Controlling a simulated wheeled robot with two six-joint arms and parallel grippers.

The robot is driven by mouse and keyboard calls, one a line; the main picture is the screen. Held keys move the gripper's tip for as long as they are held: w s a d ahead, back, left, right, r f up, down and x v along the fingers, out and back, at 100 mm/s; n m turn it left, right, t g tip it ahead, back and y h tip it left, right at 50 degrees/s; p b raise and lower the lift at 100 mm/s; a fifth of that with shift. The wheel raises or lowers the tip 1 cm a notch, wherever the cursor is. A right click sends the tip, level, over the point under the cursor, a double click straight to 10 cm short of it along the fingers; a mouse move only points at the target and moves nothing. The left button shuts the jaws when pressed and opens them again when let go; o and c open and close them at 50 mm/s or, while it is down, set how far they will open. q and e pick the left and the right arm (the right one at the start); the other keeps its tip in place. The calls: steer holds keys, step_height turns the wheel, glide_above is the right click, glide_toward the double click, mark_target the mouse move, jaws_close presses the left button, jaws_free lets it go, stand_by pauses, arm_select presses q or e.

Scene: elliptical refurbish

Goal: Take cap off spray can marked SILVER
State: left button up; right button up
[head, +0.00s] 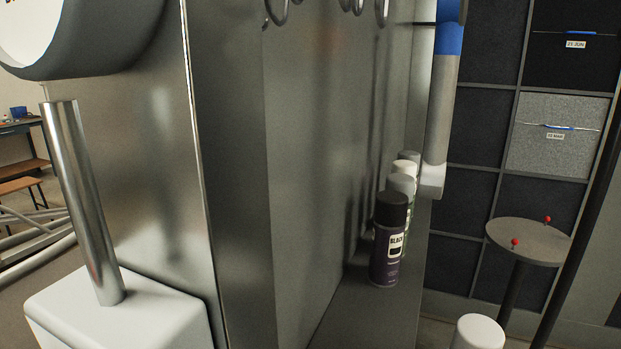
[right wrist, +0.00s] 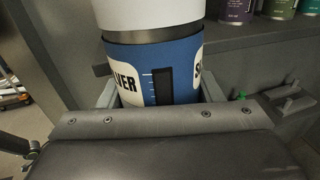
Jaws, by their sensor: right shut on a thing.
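The spray can marked SILVER (right wrist: 180,75) has a blue label with white patches, and part of the lettering shows. A pale grey-white cap (right wrist: 150,12) covers its top, above a dark grey band, and the cap's upper end is cut off by the frame. My right gripper (right wrist: 158,92) is shut on the can's body, with a jaw on each side of the label. The lower part of the can is hidden behind the gripper's body. My left gripper is not in view.
A black-capped can marked BLACK (head: 385,270) stands on a metal shelf (head: 350,318) with several cans behind it. Several cans, one purple (right wrist: 237,9) and one green (right wrist: 281,9), show in the wrist view.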

steer(key=shift+y, duration=0.3)
steer(key=shift+s+a+f, duration=1.15)
steer(key=shift+s, duration=0.05)
steer(key=shift+r, duration=0.15)
steer(key=s+a+r+n+g+y, duration=0.1)
steer(key=a+r+n+g, duration=0.1)
steer(key=r+g, duration=0.2)
steer(key=s+a+r+n+g+y, duration=0.1)
steer(key=a+r+n+g, duration=0.2)
steer(key=r, duration=0.7)
steer(key=s+a+r+n+g+y, duration=0.1)
steer(key=a+r+n+g, duration=0.1)
steer(key=r+g, duration=0.3)
step_height(320, 180, up, 3)
steer(key=shift+a+f+n, duration=0.15)
steer(key=shift+a+n, duration=0.05)
steer(key=shift+n, duration=0.4)
